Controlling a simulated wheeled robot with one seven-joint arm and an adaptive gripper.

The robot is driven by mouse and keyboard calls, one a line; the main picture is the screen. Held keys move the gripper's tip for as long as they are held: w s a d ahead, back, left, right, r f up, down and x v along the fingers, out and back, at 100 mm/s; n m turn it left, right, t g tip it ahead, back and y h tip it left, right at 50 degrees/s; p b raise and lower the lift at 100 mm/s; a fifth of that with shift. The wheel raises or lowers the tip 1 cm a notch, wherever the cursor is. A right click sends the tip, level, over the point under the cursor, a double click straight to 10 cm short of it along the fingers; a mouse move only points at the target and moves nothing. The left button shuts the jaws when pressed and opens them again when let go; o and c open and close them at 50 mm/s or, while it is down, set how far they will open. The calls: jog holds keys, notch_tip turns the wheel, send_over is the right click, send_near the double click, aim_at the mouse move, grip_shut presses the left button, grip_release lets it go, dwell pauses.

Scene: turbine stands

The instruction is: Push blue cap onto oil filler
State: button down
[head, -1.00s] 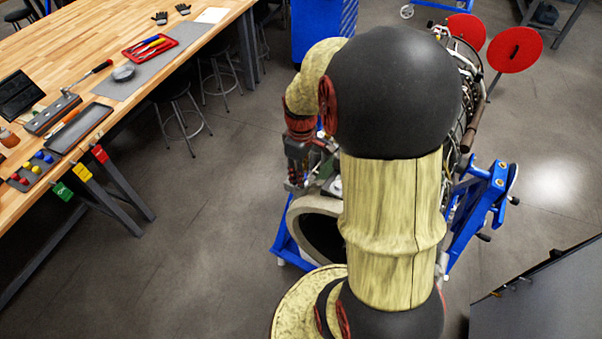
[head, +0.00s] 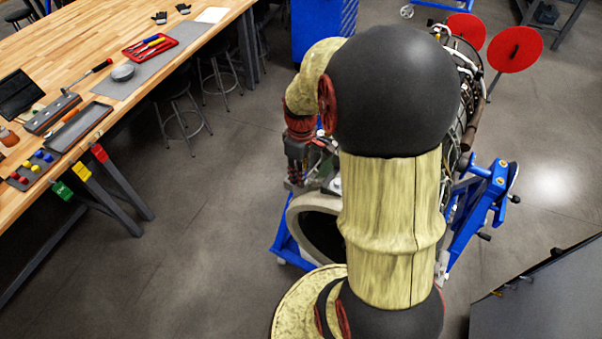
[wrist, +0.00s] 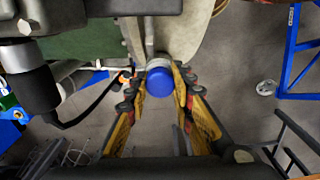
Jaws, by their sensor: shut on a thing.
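The blue cap (wrist: 160,82) is between the fingertips of my gripper (wrist: 160,88) in the wrist view, and the gripper is shut on it. Just beyond the cap is a pale grey cylindrical part (wrist: 157,62) of the engine, seemingly the oil filler. The cap lines up with it in the picture, but I cannot tell whether it is seated. In the head view my gripper (head: 297,172) is at the left side of the engine (head: 470,85), and the cap cannot be made out there. My own arm hides much of the engine.
The engine rests on a blue stand (head: 487,190). A black cable (wrist: 85,112) hangs left of the cap in the wrist view. A wooden workbench (head: 60,40) with several caps in a tray (head: 35,170) is at the left. Stools stand beside it, with open floor between.

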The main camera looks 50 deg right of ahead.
jog(key=shift+s+a+f, duration=0.2)
jog(key=shift+s+f, duration=0.1)
jog(key=shift+f, duration=0.25)
jog(key=c, duration=2)
grip_release()
jog(key=shift+o, duration=1.4)
jog(key=shift+w+d, duration=0.15)
jog(key=shift+o, duration=1.3)
jog(key=shift+w+r, duration=0.1)
jog(key=shift+r, duration=0.1)
jog(key=shift+o, duration=0.8)
jog(key=shift+r, duration=0.15)
jog(key=shift+r+p, duration=2.45)
jog(key=shift+r, duration=1.05)
